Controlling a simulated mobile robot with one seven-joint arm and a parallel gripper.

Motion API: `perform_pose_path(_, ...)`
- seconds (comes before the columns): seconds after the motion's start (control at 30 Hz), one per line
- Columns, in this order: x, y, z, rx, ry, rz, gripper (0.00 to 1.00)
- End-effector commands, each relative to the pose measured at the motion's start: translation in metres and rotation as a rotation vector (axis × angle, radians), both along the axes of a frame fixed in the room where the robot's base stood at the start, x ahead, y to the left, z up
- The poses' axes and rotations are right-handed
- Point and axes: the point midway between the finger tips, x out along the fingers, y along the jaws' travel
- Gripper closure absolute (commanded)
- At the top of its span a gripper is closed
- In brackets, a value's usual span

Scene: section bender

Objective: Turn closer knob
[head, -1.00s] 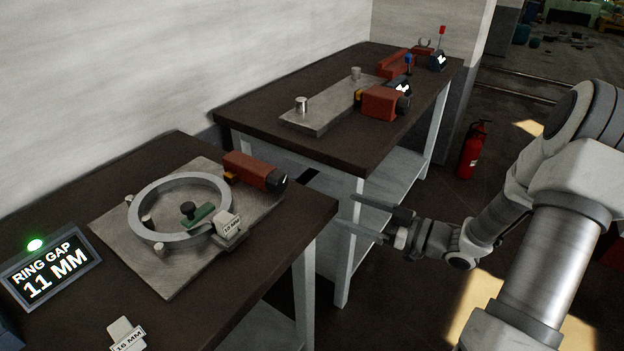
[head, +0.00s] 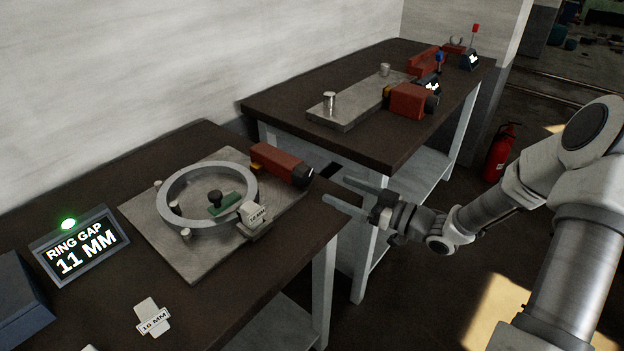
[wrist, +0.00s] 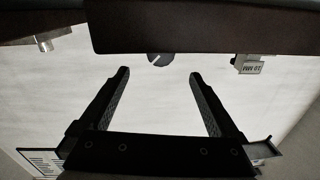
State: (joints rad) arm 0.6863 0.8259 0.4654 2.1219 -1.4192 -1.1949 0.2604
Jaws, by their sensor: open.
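The closer knob (head: 303,176) is dark with a white line and sits on the right end of a red block (head: 277,163) on the near table. It also shows in the wrist view (wrist: 160,59), beyond and roughly between my fingertips, partly covered by a dark edge. My gripper (head: 335,189) is open and empty, just right of the knob and apart from it; its two fingers also show in the wrist view (wrist: 159,73). A light ring (head: 167,201) lies on the metal plate (head: 195,262) beside the red block. A lit display (head: 80,247) reads "RING GAP 11 MM", with a green light on top.
A tagged gauge block (head: 252,213) stands at the ring's right edge. A "16 MM" tag (head: 153,318) lies on the near table (head: 225,310). The far table (head: 290,110) carries another red block (head: 407,101) with a knob. A fire extinguisher (head: 498,153) stands on the floor behind.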

Motion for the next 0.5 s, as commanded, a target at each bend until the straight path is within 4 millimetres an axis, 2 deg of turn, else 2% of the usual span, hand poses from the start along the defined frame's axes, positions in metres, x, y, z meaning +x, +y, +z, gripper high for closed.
perform_pose_path(0.1,0.014,0.024,-0.001,0.0,-0.002,0.005,0.03)
perform_pose_path(0.3,0.036,0.055,-0.001,0.001,-0.001,0.003,0.03)
perform_pose_path(0.5,0.048,0.073,0.0,0.0,-0.001,0.001,0.03)
